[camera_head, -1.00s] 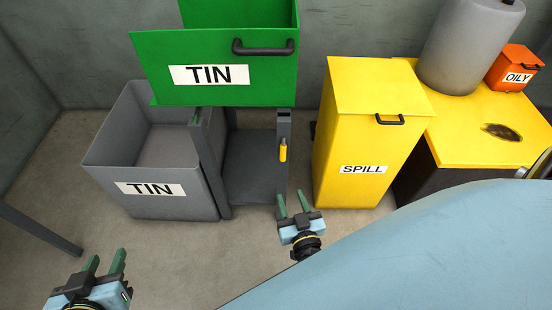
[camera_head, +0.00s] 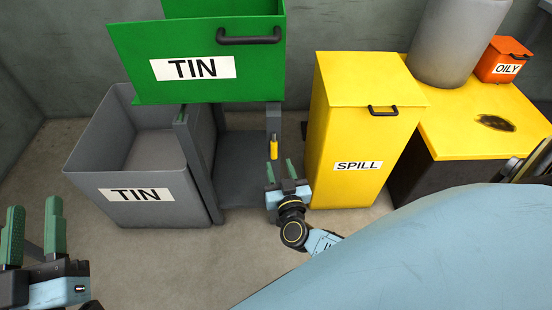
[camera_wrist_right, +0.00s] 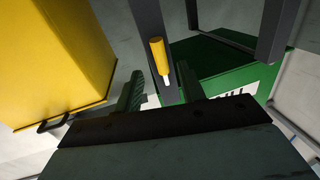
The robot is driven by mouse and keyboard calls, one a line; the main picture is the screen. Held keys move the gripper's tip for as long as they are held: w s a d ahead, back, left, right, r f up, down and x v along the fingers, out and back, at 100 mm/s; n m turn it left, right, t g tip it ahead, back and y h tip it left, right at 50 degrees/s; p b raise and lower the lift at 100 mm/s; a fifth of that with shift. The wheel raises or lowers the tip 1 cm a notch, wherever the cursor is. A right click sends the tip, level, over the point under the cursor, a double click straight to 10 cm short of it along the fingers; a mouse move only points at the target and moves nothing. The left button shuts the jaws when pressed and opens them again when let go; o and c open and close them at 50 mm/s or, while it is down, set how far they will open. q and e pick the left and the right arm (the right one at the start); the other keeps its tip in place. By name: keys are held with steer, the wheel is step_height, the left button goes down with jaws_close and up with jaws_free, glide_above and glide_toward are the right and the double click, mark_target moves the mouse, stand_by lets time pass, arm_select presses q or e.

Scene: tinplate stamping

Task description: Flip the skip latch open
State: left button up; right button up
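The skip latch has a yellow handle (camera_head: 273,146) on the right grey post of the stand under the green TIN skip (camera_head: 140,75). In the right wrist view the yellow handle (camera_wrist_right: 159,56) stands ahead, between the fingers in the picture, with a pale pin at its lower end. My right gripper (camera_head: 280,171) is open and empty, just below the latch handle in the head view. Its fingers also show in the right wrist view (camera_wrist_right: 163,92), apart from the handle. My left gripper (camera_head: 33,235) is open and empty at the lower left of the head view.
A grey TIN bin (camera_head: 140,208) stands left of the grey stand (camera_head: 201,150). A yellow SPILL bin (camera_head: 345,190) stands close to the right of my right gripper. A yellow bench (camera_head: 470,145) carries a grey drum (camera_head: 455,45) and an orange OILY bin (camera_head: 500,70).

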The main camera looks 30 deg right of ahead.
mark_target(275, 153)
steer(key=b+x, duration=0.1)
steer(key=x, duration=0.2)
steer(key=shift+f, duration=0.1)
arm_select(q)
steer(key=shift+s+r+t+h+b, duration=0.15)
steer(key=shift+s+r+t, duration=0.2)
steer(key=shift+r+t, duration=0.3)
steer(key=shift+s+r+t+h+b, duration=0.1)
steer(key=shift+s+r+t+h, duration=0.15)
steer(key=shift+r+t, duration=0.4)
steer(key=shift+s+r+t+h+b, duration=0.1)
steer(key=shift+s+r+t, duration=0.35)
steer(key=shift+r, duration=0.25)
arm_select(e)
steer(key=shift+x, duration=0.9)
steer(key=shift+c, duration=0.4)
arm_select(q)
steer(key=shift+w, duration=0.1)
arm_select(e)
jaws_close()
